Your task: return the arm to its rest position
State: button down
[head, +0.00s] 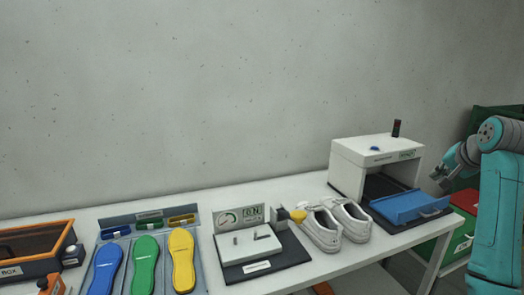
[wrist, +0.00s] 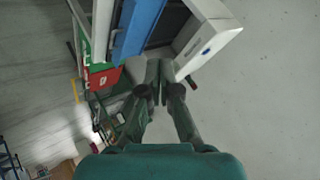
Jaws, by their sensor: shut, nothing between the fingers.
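My gripper (head: 439,178) shows at the right of the head view, on the teal arm, at the right of the white machine with the blue tray. In the wrist view its two fingers (wrist: 158,72) meet at the tips, shut with nothing between them. The gripper is apart from the blue tray (head: 408,207), which also shows in the wrist view (wrist: 138,25). Part of my arm runs out of the head view at the right edge.
The white machine (head: 347,153) stands at the table's right end. A pair of white shoes (head: 322,229), a gauge fixture (head: 240,218) and coloured insoles (head: 182,260) lie leftward on the white table (head: 90,216). Red and green crates (head: 462,203) stand beyond its right end.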

jog(key=s+a+f+n+t, duration=0.1)
jog(key=a+f, duration=0.3)
jog(key=f, duration=0.9)
jog(key=s+a+f, duration=0.1)
jog(key=a+f, duration=0.3)
jog(key=f, duration=0.8)
jog(key=s+a+f+n+t, duration=0.1)
jog(key=s+a+f, duration=0.4)
jog(key=s+f, duration=0.35)
jog(key=s+a+f+n, duration=0.1)
jog(key=s+a+f, duration=0.55)
jog(key=f, duration=0.35)
jog(key=s+a+f+n+t, duration=0.15)
jog(key=s+a, duration=0.25)
jog(key=s, duration=0.9)
jog(key=s+a+f+n+t, duration=0.15)
jog(key=s+a, duration=0.25)
jog(key=s, duration=0.8)
jog(key=s+a+r+n, duration=0.1)
jog(key=s+r+n, duration=0.1)
jog(key=s+r, duration=0.4)
jog(key=s+a+r+n, duration=0.1)
jog(key=s+r, duration=0.5)
jog(key=s, duration=0.7)
jog(key=shift+s+a+r+n+t+y, duration=0.3)
jog(key=shift+a+r+n, duration=0.05)
jog(key=shift+a+n, duration=0.05)
